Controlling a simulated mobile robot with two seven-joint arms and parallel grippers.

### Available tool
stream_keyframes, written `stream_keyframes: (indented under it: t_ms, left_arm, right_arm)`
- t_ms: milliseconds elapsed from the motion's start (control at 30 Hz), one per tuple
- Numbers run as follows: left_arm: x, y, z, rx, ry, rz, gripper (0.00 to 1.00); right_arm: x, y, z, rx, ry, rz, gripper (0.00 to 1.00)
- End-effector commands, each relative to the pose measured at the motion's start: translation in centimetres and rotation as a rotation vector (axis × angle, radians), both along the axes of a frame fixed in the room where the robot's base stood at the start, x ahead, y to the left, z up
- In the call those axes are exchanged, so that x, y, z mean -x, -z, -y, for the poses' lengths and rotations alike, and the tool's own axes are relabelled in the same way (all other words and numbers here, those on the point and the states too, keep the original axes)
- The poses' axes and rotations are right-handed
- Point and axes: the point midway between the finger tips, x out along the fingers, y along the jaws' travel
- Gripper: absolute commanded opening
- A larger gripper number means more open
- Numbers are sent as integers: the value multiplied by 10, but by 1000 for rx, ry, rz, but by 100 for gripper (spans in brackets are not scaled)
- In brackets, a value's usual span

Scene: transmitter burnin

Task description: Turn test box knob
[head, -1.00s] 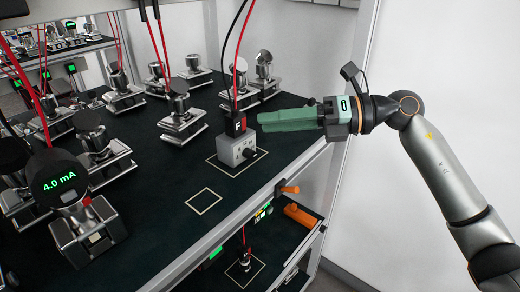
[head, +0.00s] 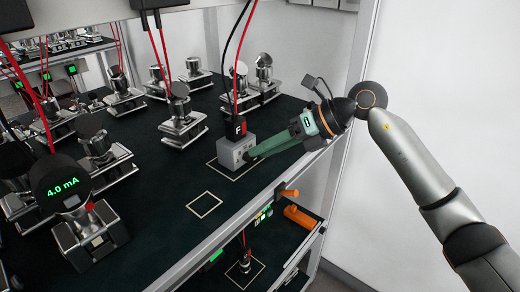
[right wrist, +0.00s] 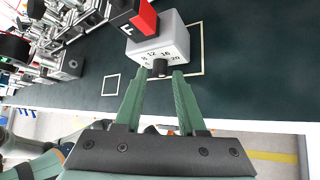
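The test box (head: 236,152) is a small light-grey box standing on the dark shelf mat. Its black knob (right wrist: 160,66) shows in the right wrist view below dial numbers including 12, 16 and 20. A red and black block marked F (head: 236,128) sits on top of the box, with cables rising from it. My right gripper (head: 252,154) reaches the box's knob side from the right. In the right wrist view its green fingertips (right wrist: 161,73) are apart, on either side of the knob, with small gaps visible.
Several metal transmitters on stands, one (head: 62,184) reading 4.0 mA, fill the left and back of the shelf. A pale empty square outline (head: 204,204) lies in front of the box. The shelf's metal front edge (head: 262,200) and an orange handle (head: 288,191) are nearby.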

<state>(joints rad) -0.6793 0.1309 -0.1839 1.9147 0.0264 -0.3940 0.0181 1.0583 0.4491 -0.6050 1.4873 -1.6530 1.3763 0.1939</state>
Motion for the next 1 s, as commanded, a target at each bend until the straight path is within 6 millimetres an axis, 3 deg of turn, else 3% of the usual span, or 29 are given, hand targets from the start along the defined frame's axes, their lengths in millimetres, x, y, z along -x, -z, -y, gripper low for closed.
stream_keyframes:
  t_ms: [167, 500, 833, 1000]
  left_arm:
    - [0, -2, 0, 0, 0, 0, 0]
    - [0, -2, 0, 0, 0, -1, 0]
    - [0, -2, 0, 0, 0, -1, 0]
    - [0, -2, 0, 0, 0, -1, 0]
  right_arm:
    - [-3, 9, -13, 0, -1, -1, 40]
    - [-4, 12, -15, 1, 0, 1, 38]
    - [-4, 12, -14, 1, 1, 0, 1]
    - [-4, 12, -14, 1, 1, 0, 0]
